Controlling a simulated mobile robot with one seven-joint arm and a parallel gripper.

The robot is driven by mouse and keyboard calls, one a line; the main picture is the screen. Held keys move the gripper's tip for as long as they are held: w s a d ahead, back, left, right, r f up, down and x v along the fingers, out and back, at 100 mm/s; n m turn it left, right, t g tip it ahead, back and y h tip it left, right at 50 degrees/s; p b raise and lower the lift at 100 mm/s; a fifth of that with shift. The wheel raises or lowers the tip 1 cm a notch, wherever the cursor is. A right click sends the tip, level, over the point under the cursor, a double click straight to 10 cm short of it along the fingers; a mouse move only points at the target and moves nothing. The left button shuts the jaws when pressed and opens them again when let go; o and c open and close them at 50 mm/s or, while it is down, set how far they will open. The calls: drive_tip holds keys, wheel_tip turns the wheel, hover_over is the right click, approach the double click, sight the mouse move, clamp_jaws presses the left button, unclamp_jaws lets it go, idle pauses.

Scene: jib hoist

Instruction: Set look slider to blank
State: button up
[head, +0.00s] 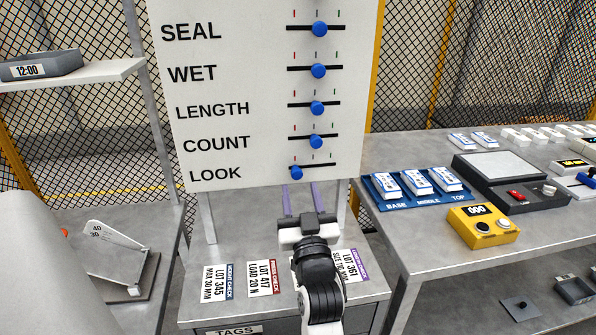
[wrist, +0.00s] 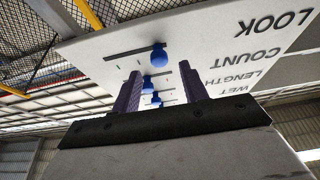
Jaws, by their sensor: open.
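Nothing is held. Whether a finger touches the knob cannot be told.
Above are similar sliders: count (head: 316,142), length (head: 317,107), wet (head: 319,71) and seal (head: 320,28), their knobs near mid-slot. Tags lie on the cabinet top (head: 210,255) below. A bench (head: 420,255) with a yellow counter (head: 483,226) stands right; a shelf (head: 100,72) is left.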

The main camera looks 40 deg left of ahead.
sight(297, 176)
drive_tip(key=shift+p+x, duration=0.6)
drive_tip(key=shift+x, duration=1.6)
drive_tip(key=shift+c, duration=0.3)
clamp_jaws()
